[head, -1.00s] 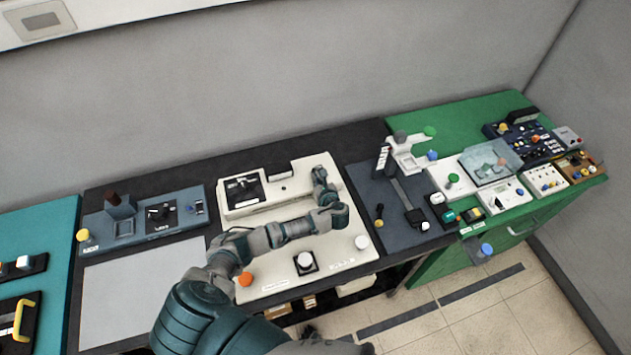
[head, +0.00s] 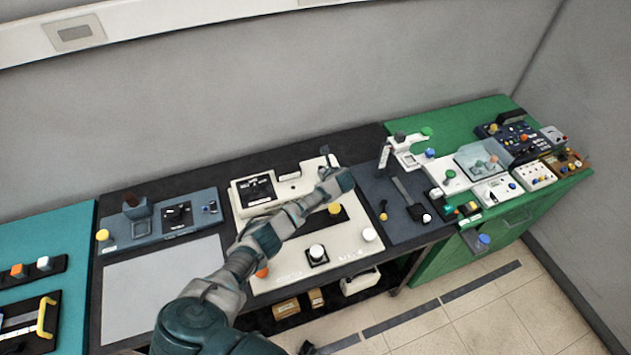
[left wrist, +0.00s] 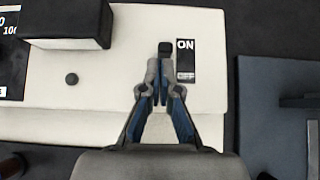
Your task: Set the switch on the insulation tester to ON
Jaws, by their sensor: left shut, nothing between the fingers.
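The insulation tester is the cream panel (head: 285,210) in the middle of the bench. Its small black switch (left wrist: 165,47) stands beside a black label (left wrist: 187,60) reading ON above OFF. The switch's visible end is level with the word ON. My left gripper (left wrist: 158,85) is shut and empty, its fingertips just below the switch in the left wrist view. I cannot tell whether they touch it. In the head view my left gripper (head: 327,163) is at the panel's back right, small and hard to make out. My right gripper is not in view.
The panel also bears a black dial block (head: 257,190), a yellow knob (head: 334,209) and white knobs (head: 317,251). A dark slate board (head: 395,225) lies to the right. A blue-grey device (head: 160,226) stands to the left, behind a bare grey sheet (head: 165,285).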

